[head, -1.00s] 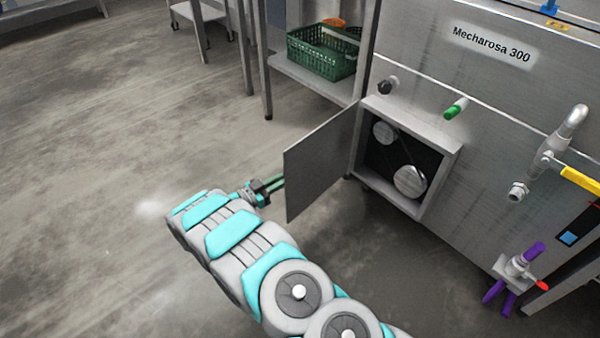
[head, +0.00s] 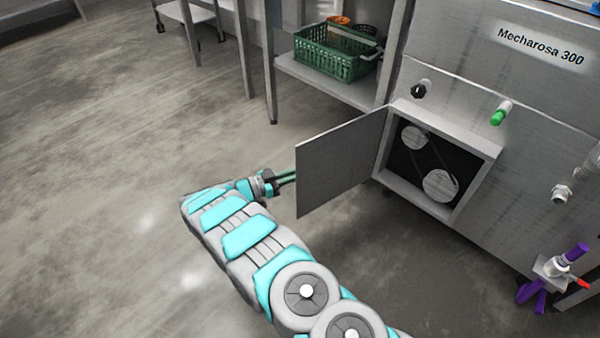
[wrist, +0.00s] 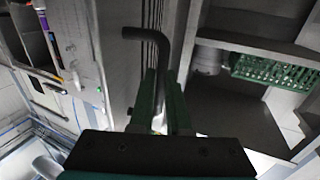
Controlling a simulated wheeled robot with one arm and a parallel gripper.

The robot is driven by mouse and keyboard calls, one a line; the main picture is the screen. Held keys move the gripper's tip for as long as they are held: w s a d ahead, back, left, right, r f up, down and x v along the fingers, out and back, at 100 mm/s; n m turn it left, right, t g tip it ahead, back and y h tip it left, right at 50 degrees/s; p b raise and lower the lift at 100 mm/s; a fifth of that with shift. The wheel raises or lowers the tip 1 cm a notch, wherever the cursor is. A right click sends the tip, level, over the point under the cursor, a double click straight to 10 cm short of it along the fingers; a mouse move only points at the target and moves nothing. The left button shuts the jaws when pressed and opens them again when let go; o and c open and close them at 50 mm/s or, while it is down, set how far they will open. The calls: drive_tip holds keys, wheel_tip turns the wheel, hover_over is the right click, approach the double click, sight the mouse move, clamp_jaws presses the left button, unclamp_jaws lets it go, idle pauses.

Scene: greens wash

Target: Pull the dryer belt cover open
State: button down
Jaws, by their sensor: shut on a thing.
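The dryer belt cover (head: 342,162) is a flat grey metal door on the low box of the machine. It stands swung well out to the left from the box opening (head: 425,165), where two round pulleys and a belt show. My gripper (head: 288,178) is at the cover's free left edge, on its outer side. In the wrist view, a dark bent handle (wrist: 148,34) runs down between the green fingers of my gripper (wrist: 163,80), which are shut on it. The handle is hidden in the head view.
The Mecharosa 300 machine (head: 480,85) stands at right, with a dark knob (head: 420,90) and a green knob (head: 501,113) above the box. A green crate (head: 330,55) sits on a shelf behind the cover. Open floor lies to the left.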

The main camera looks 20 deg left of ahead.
drive_tip(key=shift+d, duration=0.1)
drive_tip(key=c, duration=1.2)
unclamp_jaws()
drive_tip(key=shift+o, duration=0.2)
drive_tip(key=v, duration=0.7)
drive_tip(key=shift+s+a, duration=0.2)
drive_tip(key=shift+a, duration=0.1)
